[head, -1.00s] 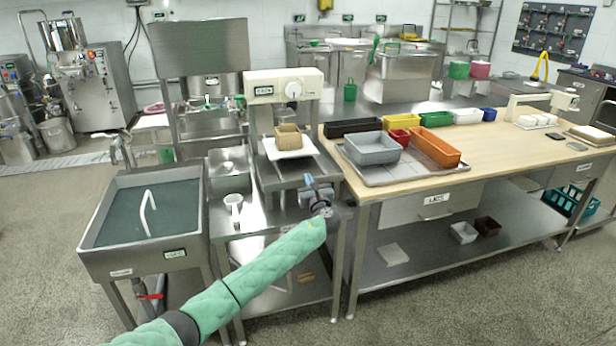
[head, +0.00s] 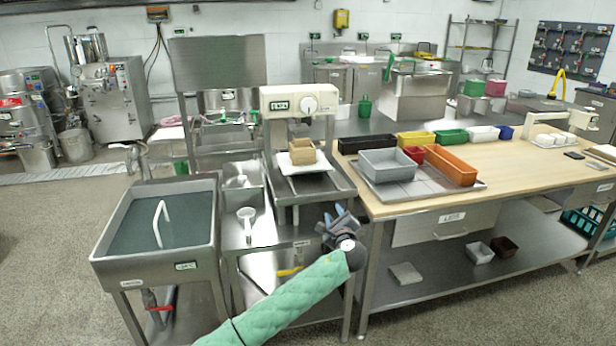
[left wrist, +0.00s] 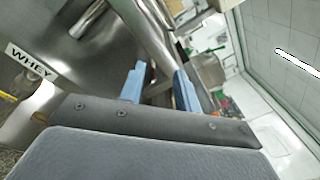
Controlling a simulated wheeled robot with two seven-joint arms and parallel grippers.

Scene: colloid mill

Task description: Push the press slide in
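The press has a cream head (head: 300,101) with a dial and a small dark display. Below it a white slide plate (head: 309,168) sticks out toward me over a steel tray (head: 318,186), carrying a tan block-like mould (head: 303,152). My left gripper (head: 341,213) is in front of and below the plate, near the stand's front right corner, apart from the plate. Its two blue fingers also show in the left wrist view (left wrist: 160,84), spread with a gap and nothing held. The plate cannot be made out in the wrist view. My right gripper is not in view.
A steel sink (head: 160,221) stands left of the press stand, with a white ladle (head: 246,222) between. A wooden-topped table (head: 510,160) with a grey bin (head: 387,164) and coloured bins stands close on the right. The floor in front is clear.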

